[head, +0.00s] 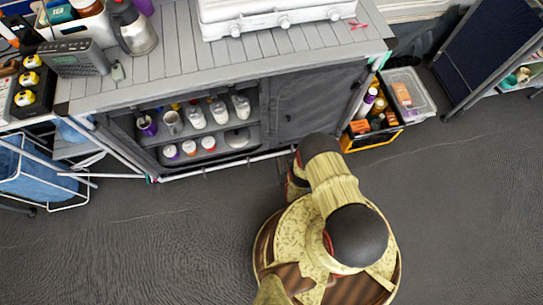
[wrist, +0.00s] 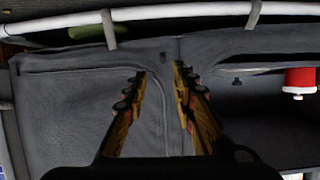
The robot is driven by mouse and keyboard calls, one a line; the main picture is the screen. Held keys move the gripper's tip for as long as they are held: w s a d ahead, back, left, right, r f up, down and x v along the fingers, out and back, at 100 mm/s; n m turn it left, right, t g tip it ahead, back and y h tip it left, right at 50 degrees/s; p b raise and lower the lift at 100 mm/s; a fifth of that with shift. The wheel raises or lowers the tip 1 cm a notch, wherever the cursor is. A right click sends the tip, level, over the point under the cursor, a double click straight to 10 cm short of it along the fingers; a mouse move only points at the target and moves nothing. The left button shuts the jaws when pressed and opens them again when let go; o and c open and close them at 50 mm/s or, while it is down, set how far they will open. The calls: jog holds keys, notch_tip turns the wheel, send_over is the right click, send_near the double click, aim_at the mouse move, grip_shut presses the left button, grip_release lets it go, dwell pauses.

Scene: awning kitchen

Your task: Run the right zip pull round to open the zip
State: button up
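The fabric cupboard's right door panel (head: 300,106) is closed over its compartment in the head view. In the wrist view the panel (wrist: 75,115) fills the left side, with a curved seam at its corner. A small dark tab (wrist: 163,58), perhaps the zip pull, sits on the fabric by that corner, just beyond my fingertips. Another small dark piece (wrist: 237,82) hangs at the edge of the neighbouring opening. My gripper (wrist: 161,74) is open, its two fingers apart with nothing visibly between them.
The left compartment is open, with cups and jars on its shelf (head: 195,130); a red jar (wrist: 299,80) shows in the wrist view. A white frame bar (head: 215,167) runs along the cupboard's base. A yellow-black crate (head: 366,142) stands right. The front floor is clear.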

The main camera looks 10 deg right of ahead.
aim_at(277, 150)
jog(key=b+x, duration=0.1)
jog(key=x, duration=0.1)
jog(key=b+x, duration=0.1)
jog(key=x, duration=0.2)
jog(key=b+x, duration=0.1)
jog(key=x, duration=0.1)
jog(key=shift+w+a+f, duration=0.25)
jog(key=shift+w, duration=0.1)
jog(key=shift+c, duration=1.4)
jog(key=c, duration=0.4)
grip_shut()
